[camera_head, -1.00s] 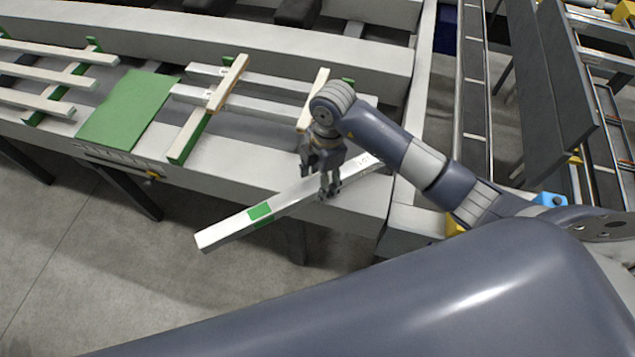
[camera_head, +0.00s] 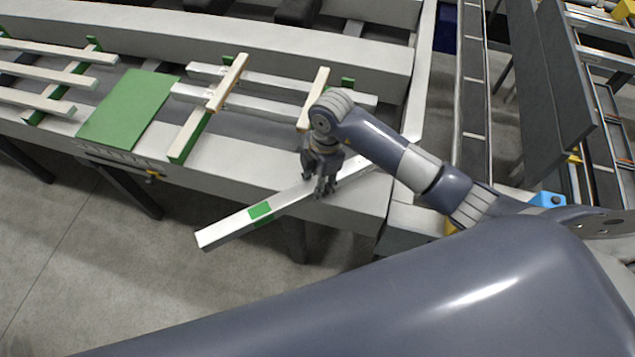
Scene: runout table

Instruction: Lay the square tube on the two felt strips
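The square tube (camera_head: 232,227) is a long pale bar with a green band near its left part. It lies slanted over the front edge of the table, its left end sticking out past the edge over the floor. My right gripper (camera_head: 321,188) is down at the tube, right of the green band. The fingers overlap the tube, and whether they are shut on it is unclear. My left gripper is not in view.
A green mat (camera_head: 128,110) lies on the table (camera_head: 240,157) left of the strips. Several pale bars on green supports are at far left. Dark upright panels (camera_head: 560,75) and a blue block (camera_head: 549,199) are at right. Floor is open in front.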

